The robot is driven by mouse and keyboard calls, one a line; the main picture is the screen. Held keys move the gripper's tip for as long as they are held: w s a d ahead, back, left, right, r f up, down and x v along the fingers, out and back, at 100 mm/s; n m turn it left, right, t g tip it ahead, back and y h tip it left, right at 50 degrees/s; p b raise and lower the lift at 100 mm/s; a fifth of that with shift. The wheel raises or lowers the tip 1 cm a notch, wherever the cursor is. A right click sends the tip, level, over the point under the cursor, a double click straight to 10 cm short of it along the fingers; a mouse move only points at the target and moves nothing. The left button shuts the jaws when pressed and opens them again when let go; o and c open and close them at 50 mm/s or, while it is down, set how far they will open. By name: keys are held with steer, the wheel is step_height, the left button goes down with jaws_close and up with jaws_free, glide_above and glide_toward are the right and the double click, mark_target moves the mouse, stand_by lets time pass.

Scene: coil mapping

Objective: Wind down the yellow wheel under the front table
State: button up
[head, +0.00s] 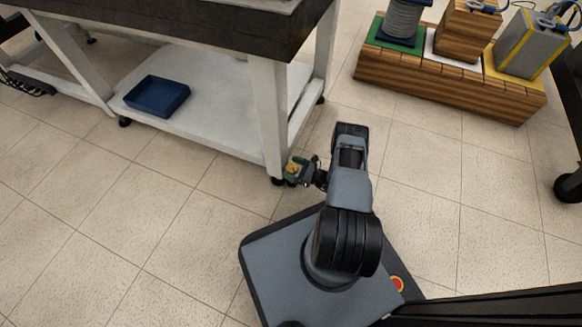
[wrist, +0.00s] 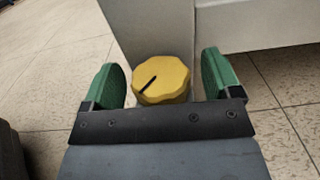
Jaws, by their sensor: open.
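The yellow wheel (wrist: 161,80) is a scalloped knob with a black pointer line, low on the white leg of the front table. In the wrist view it sits between the two green fingertips of my gripper (wrist: 168,82). The fingers are apart, with a visible gap on each side of the wheel. In the head view the wheel (head: 293,168) is small at the foot of the near table leg, with my gripper (head: 296,171) around it. The front table (head: 270,105) has a dark top and white legs.
A blue tray (head: 157,96) lies on the table's white lower shelf (head: 210,112). A wooden stand (head: 450,82) with a coil and boxes is at the upper right. A black caster (head: 568,187) is at the right edge. Tiled floor is clear to the left and right of my base.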

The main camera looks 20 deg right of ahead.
steer(key=shift+a, duration=0.1)
steer(key=c, duration=0.9)
steer(key=shift+m+t+h+p, duration=0.3)
steer(key=shift+m+t+h, duration=0.45)
steer(key=shift+h, duration=0.25)
steer(key=shift+c, duration=0.2)
steer(key=o, duration=0.9)
steer(key=shift+o, duration=0.2)
